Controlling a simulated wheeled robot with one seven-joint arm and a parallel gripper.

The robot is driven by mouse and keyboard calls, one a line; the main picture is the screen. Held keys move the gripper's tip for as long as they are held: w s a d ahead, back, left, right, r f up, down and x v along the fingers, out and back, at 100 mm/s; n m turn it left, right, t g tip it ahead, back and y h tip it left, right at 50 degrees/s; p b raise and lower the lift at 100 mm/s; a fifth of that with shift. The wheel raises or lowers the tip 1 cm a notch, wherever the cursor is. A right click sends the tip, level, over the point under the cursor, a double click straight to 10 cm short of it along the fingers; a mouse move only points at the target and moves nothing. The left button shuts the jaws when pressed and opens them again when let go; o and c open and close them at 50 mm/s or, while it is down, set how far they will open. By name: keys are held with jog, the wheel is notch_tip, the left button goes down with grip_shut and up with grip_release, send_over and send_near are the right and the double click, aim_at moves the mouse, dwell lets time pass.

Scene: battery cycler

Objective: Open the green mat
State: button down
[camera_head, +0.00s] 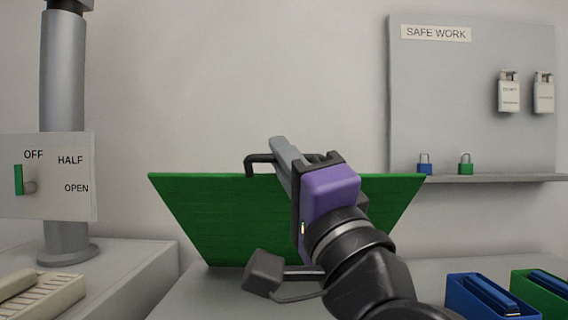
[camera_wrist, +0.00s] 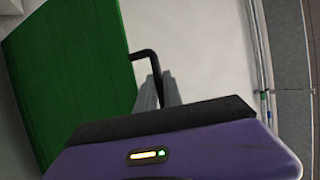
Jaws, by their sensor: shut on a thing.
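The green mat (camera_head: 225,215) is a stiff green panel, tilted up from the bench behind my gripper in the head view. Its top edge runs level across the picture. A dark bent handle (camera_head: 260,160) sticks up at that top edge. My gripper (camera_head: 280,150) has its grey fingers shut on the handle. In the wrist view, the mat (camera_wrist: 68,75) fills the left side and the handle (camera_wrist: 145,54) reaches from its edge to between the fingers (camera_wrist: 160,85). My purple gripper body hides part of the mat's middle and right in the head view.
A switch panel (camera_head: 75,205) marked OFF, HALF and OPEN stands at left by a grey post (camera_head: 62,100). A pale slotted block (camera_head: 45,300) lies below. A blue bin (camera_head: 470,300) and green bin (camera_head: 530,300) stand lower right. A shelf (camera_head: 490,179) holds padlocks.

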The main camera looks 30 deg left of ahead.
jog(key=s+d+f+b, duration=0.1)
jog(key=s+f+b, duration=0.2)
jog(key=f, duration=0.3)
jog(key=s+d+f+n+y+b, duration=0.1)
jog(key=s+d+f+b, duration=0.1)
jog(key=s+f+b, duration=0.2)
notch_tip(320, 180, down, 3)
jog(key=shift+d+r+y+b, duration=0.2)
jog(key=shift+y+b, duration=0.1)
jog(key=shift+b, duration=0.3)
jog(key=c, duration=1.5)
grip_release()
jog(key=shift+s+r, duration=0.1)
jog(key=shift+r, duration=0.05)
